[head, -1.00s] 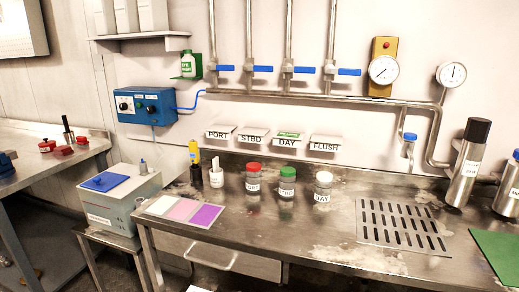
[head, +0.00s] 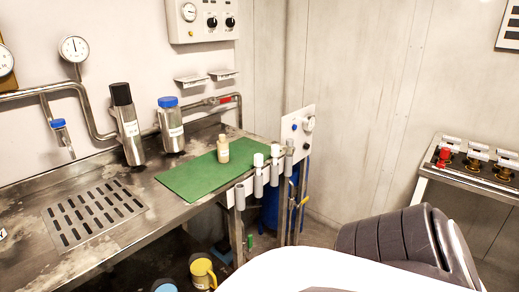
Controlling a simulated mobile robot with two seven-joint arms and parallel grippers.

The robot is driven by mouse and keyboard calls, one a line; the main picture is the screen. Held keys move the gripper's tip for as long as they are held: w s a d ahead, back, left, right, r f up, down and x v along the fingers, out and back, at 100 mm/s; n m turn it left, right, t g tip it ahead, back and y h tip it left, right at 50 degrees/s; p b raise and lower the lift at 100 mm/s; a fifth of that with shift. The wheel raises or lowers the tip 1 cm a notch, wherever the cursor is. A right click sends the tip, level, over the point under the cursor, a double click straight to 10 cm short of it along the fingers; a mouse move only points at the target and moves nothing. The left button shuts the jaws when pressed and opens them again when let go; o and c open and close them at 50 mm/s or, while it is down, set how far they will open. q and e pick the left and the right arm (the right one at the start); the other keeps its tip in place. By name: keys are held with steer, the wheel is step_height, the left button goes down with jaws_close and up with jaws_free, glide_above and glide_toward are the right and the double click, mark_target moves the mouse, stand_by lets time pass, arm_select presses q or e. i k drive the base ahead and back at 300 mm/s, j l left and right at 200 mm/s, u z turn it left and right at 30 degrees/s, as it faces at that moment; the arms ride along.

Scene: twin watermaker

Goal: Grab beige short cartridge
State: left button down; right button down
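A small beige bottle-like piece (head: 223,149) stands upright on the green mat (head: 185,183) at the right part of the steel bench. Grey tube holders (head: 239,196) sit in a row along the bench's front right edge. Pale, short cylindrical pieces (head: 258,160) show at the tops of some of these tubes. I cannot tell from this view which piece is the beige short cartridge. Neither of my grippers is in view.
A steel bottle with black cap (head: 128,128) and a blue-lidded jar (head: 170,126) stand behind the mat. A drain grate (head: 95,213) lies left. A yellow mug-like container (head: 203,273) is below the bench. A side table (head: 470,170) with a red-topped fitting stands right.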

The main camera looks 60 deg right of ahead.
mark_target(222, 144)
steer(key=z, duration=1.8)
steer(key=i+l, duration=0.1)
steer(key=l+z, duration=0.05)
